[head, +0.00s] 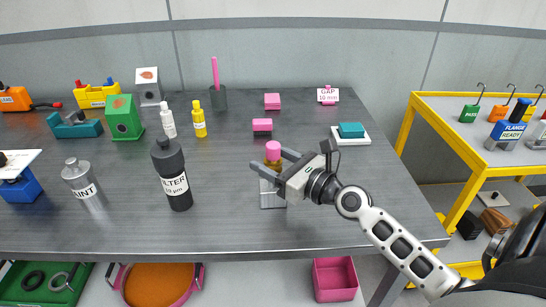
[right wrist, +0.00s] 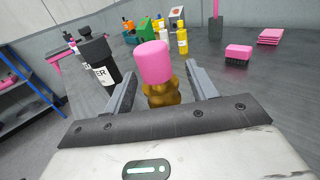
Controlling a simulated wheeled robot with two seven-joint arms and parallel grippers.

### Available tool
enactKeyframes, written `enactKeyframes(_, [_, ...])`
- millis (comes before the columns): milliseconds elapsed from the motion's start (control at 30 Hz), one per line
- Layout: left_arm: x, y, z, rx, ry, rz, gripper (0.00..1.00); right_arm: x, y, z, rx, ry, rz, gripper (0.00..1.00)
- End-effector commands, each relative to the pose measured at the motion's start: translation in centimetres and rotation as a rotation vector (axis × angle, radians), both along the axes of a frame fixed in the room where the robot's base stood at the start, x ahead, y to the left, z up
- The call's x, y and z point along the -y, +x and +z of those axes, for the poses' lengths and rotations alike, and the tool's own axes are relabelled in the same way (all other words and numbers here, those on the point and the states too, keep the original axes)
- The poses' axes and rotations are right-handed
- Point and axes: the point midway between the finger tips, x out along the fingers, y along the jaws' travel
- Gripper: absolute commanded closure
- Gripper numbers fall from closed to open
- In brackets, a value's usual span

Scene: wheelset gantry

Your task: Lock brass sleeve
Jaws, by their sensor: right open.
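The brass sleeve (right wrist: 163,94) is gold-coloured, with a pink cylindrical cap (right wrist: 153,62) on top. In the head view the pink cap (head: 273,150) stands above a light grey block (head: 268,197) on the table, and the sleeve is mostly hidden by my gripper. My right gripper (head: 268,160) is open, with its fingers on either side of the sleeve. In the right wrist view the two fingers (right wrist: 160,84) stand apart from the sleeve, with a gap on both sides. My left gripper is not in view.
A black filter bottle (head: 172,178) stands left of the gripper, and a grey paint can (head: 82,180) is farther left. A yellow-framed bench (head: 420,130) stands at right. The table's front right is clear.

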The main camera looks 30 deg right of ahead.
Motion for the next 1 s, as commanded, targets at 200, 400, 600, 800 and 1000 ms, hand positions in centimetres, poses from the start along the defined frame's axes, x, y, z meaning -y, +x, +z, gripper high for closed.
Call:
enactKeyframes(200, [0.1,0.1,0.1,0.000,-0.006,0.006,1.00,0.0,0.0,0.0,0.000,0.001,0.000,0.43])
enactKeyframes(400, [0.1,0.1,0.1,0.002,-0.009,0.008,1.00,0.0,0.0,0.0,0.000,0.000,0.000,0.99])
enactKeyframes(600, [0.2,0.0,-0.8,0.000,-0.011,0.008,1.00,0.0,0.0,-1.5,-0.003,0.002,0.000,1.00])
enactKeyframes(800, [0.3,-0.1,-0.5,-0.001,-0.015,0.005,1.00,0.0,0.0,-2.2,-0.004,0.001,0.001,1.00])
enactKeyframes(1000, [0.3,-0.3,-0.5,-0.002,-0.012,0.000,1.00,0.0,-0.1,-2.4,-0.008,0.000,0.002,0.46])
